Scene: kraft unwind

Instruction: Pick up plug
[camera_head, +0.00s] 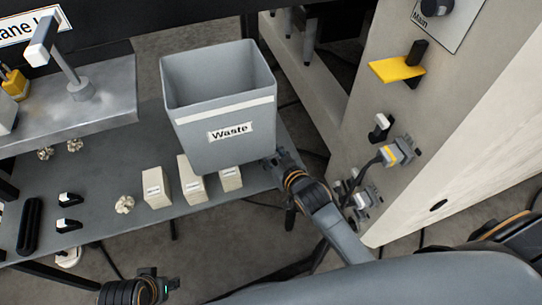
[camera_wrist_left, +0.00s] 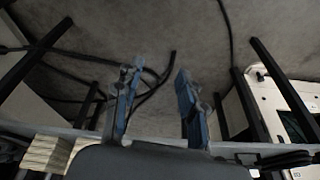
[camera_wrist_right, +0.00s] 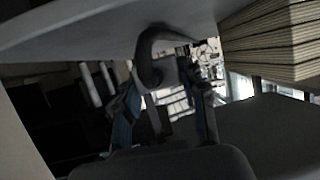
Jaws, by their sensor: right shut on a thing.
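My right gripper (camera_head: 276,162) reaches to the table's right edge beside the grey Waste bin. In the right wrist view its fingers (camera_wrist_right: 165,115) are closed around a pale grey plug (camera_wrist_right: 180,72) with a thick dark cable curving up from it. The held plug is small and mostly hidden in the head view. Another grey plug with a yellow band (camera_head: 395,152) sits on the cabinet face, with a dark cable hanging down. My left gripper (camera_head: 168,284) is low at the bottom left. In the left wrist view its fingers (camera_wrist_left: 155,100) are apart and empty above the floor.
The Waste bin (camera_head: 222,110) stands on the grey table (camera_head: 105,185). Several small labelled cream stacks (camera_head: 157,187) stand in front of it. The cabinet (camera_head: 465,110) on the right carries a yellow handle (camera_head: 395,70) and a switch. Cables lie on the floor.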

